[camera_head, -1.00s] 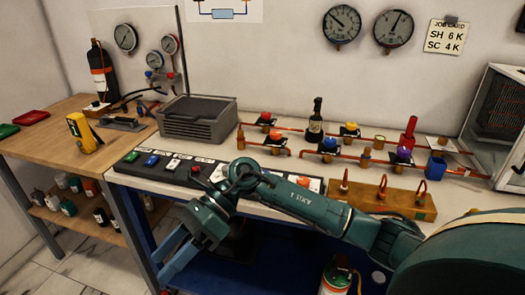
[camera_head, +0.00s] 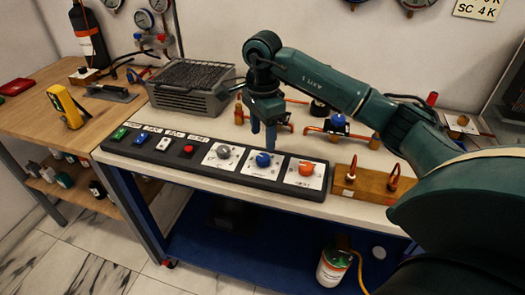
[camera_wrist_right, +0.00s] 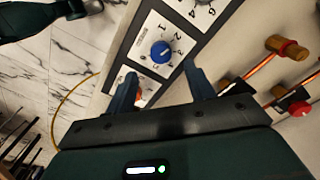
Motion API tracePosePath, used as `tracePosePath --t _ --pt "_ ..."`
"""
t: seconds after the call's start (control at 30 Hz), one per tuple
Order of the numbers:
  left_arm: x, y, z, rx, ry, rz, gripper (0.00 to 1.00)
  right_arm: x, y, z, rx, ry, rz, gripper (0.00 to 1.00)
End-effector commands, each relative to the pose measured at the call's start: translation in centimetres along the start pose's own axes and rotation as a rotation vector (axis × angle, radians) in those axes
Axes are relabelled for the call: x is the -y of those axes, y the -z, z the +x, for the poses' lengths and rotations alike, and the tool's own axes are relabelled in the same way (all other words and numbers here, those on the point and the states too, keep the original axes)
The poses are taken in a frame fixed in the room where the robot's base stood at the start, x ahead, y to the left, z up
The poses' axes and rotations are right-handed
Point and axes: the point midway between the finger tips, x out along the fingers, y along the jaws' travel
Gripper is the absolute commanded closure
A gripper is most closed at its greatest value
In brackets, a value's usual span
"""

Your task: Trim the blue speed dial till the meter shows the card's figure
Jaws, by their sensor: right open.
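The blue speed dial (camera_head: 263,160) sits on a white numbered plate in the black control strip, between a grey dial and an orange dial. It also shows in the right wrist view (camera_wrist_right: 161,51), just beyond the fingertips. My right gripper (camera_head: 263,138) points down above and just behind the blue dial; it is open and empty, apart from the dial. A yellow handheld meter (camera_head: 66,106) stands on the wooden bench at left; its reading is too small to tell. My left gripper is out of view.
The grey dial (camera_head: 223,152) and orange dial (camera_head: 306,169) flank the blue one closely. A red button (camera_head: 188,150) and coloured switches lie left. A wooden block with copper loops (camera_head: 368,186) stands right. Copper pipes and a grey ribbed unit (camera_head: 190,88) are behind.

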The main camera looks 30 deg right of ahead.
Motion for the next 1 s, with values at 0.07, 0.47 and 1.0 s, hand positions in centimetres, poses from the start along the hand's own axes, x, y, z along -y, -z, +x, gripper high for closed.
tracePosePath --t 0.07,0.47,1.0 --pt "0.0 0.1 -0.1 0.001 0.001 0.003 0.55 -0.1 0.0 1.8 0.0 -0.005 0.0 0.46" --pt "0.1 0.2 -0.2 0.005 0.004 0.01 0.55 0.0 -0.1 6.7 0.002 0.001 -0.001 0.46" --pt "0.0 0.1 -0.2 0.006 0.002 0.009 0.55 0.0 -0.1 7.0 0.002 0.002 0.0 0.65"
